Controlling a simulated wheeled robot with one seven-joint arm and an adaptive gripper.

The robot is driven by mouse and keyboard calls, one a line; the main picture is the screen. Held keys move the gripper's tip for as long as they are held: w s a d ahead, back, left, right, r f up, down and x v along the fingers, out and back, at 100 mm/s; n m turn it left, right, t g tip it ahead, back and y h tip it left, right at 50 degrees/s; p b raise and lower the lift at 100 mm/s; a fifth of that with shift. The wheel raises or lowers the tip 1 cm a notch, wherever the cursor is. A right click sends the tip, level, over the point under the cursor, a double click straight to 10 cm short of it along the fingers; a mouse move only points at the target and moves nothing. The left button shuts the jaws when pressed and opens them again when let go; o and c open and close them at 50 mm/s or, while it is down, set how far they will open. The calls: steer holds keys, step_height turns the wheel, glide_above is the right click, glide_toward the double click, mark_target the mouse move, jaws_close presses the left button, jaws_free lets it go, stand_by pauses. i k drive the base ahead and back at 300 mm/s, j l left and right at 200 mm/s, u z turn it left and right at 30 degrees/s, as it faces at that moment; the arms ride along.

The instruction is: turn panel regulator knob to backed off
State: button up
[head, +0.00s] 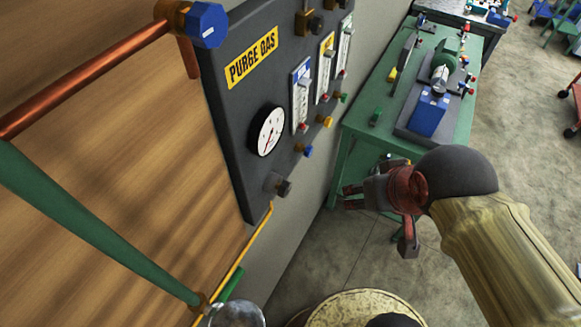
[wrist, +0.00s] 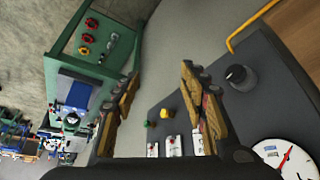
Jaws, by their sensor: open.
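The panel regulator knob (head: 284,188) is a dark round knob low on the grey purge gas panel (head: 234,110), below the white gauge (head: 267,130). In the wrist view the knob (wrist: 240,77) stands out from the panel to the right of my fingers, uncovered. My gripper (head: 378,220) is in front of the panel, to the right of the knob in the head view, apart from it. In the wrist view my gripper (wrist: 160,88) has its two finger sets spread wide with nothing between them. Any mark on the knob is too small to read.
Flow meters (head: 301,95) and small coloured valve knobs (head: 326,121) sit beside the gauge. A yellow pipe (head: 246,247) runs below the panel. A green bench (head: 357,150) with equipment stands at the right. A green pipe (head: 95,225) crosses the left foreground.

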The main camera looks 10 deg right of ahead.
mark_target(283, 188)
steer(key=k+l, duration=0.15)
steer(key=k, duration=0.35)
steer(key=k+l, duration=0.15)
steer(key=k, duration=0.3)
steer(key=u, duration=0.05)
